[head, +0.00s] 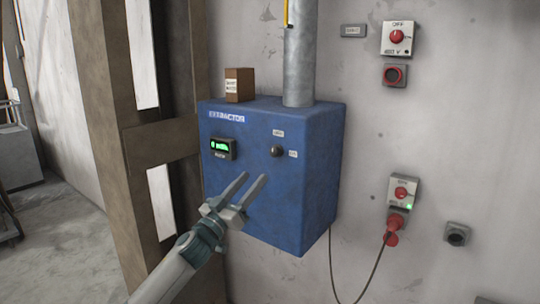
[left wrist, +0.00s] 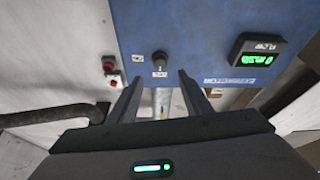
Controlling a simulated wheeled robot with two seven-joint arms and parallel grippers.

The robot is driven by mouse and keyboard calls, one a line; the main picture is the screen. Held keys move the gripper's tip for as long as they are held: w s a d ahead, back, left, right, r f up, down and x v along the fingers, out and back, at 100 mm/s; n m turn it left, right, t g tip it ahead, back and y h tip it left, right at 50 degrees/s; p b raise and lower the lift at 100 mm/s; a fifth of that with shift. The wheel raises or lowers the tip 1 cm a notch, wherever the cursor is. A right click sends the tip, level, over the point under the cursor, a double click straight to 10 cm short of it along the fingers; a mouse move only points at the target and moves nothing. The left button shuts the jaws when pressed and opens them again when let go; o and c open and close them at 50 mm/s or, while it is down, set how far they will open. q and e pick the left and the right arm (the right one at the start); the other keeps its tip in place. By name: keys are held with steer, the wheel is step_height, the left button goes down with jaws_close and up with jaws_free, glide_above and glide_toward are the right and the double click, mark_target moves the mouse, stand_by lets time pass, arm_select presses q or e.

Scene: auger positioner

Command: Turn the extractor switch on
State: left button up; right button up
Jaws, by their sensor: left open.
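The blue extractor box (head: 265,205) is fixed to the wall, with an EXTRACTOR label on its front. The extractor switch (head: 277,151) is a small dark round knob on the right of that front, with a small label above it and one to its right. My left gripper (head: 254,177) is open and empty in front of the box, below and left of the knob in the head view. In the left wrist view the knob (left wrist: 160,60) lies just beyond and between the open fingertips (left wrist: 160,77), apparently apart from them. My right gripper is out of view.
A lit green display (head: 223,148) sits left of the knob. A brown carton (head: 239,85) and a grey pipe (head: 299,55) stand on the box. Red-knobbed switch boxes (head: 398,38) (head: 403,192) and a cable are on the wall to the right. A wooden post (head: 110,130) stands left.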

mark_target(273, 155)
arm_select(q)
steer(key=p+x, duration=0.2)
steer(key=x, duration=0.7)
steer(key=shift+x, duration=0.95)
steer(key=shift+c, duration=0.4)
steer(key=c, duration=1)
